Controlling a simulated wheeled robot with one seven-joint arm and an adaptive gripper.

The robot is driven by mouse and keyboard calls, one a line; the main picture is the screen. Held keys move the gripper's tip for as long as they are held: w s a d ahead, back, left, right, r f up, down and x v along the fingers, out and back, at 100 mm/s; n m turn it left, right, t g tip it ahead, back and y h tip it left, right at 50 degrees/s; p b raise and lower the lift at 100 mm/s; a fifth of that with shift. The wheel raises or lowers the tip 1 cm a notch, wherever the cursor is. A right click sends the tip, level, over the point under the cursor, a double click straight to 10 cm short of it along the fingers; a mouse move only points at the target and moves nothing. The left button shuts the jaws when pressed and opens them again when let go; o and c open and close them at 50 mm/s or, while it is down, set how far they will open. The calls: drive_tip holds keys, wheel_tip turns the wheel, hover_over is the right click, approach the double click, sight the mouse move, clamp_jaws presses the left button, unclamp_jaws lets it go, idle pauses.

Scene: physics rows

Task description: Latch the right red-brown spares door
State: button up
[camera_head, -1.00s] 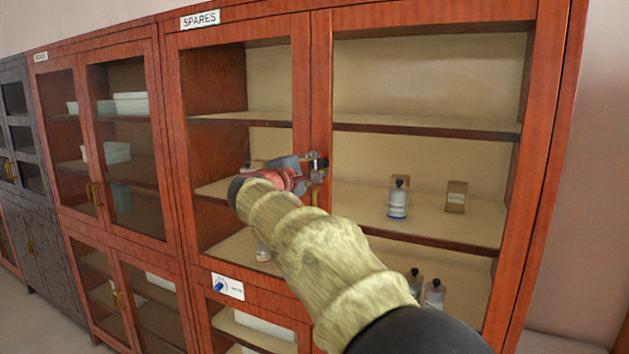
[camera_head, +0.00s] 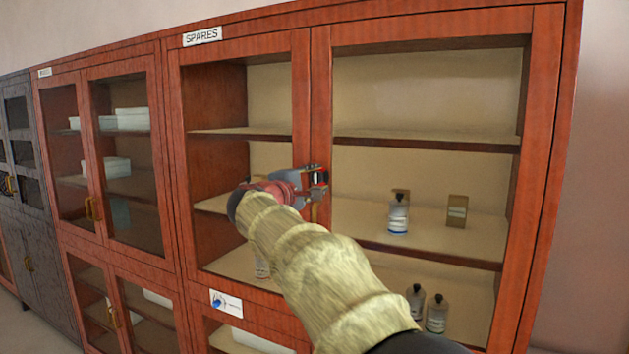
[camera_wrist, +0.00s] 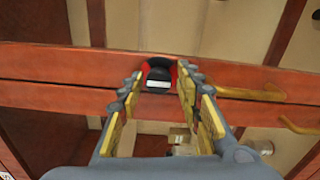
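The red-brown spares cabinet's right door (camera_head: 545,150) has a glazed frame and stands level with the left door (camera_head: 301,90), their stiles meeting at a narrow seam. My gripper (camera_head: 318,183) is at these stiles, around mid-height. In the wrist view my gripper (camera_wrist: 160,85) is open, its fingers spread on either side of a black and red latch (camera_wrist: 158,75) with a pale label, which sits on the stiles. I cannot tell whether the fingers touch it. Brass handles (camera_wrist: 250,94) are right of the fingers there. My arm hides part of the stiles in the head view.
A SPARES label (camera_head: 202,36) is above the left door. Bottles (camera_head: 398,214) and a small box (camera_head: 457,210) stand on shelves behind the right door. Another red-brown cabinet (camera_head: 165,150) and a grey one (camera_head: 38,225) stand to the left. A plain wall is at right.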

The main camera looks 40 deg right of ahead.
drive_tip(key=shift+o, duration=0.7)
drive_tip(key=shift+a+r, duration=0.1)
drive_tip(key=shift+s+a, duration=0.15)
drive_tip(key=shift+a, duration=0.2)
drive_tip(key=v, duration=1.1)
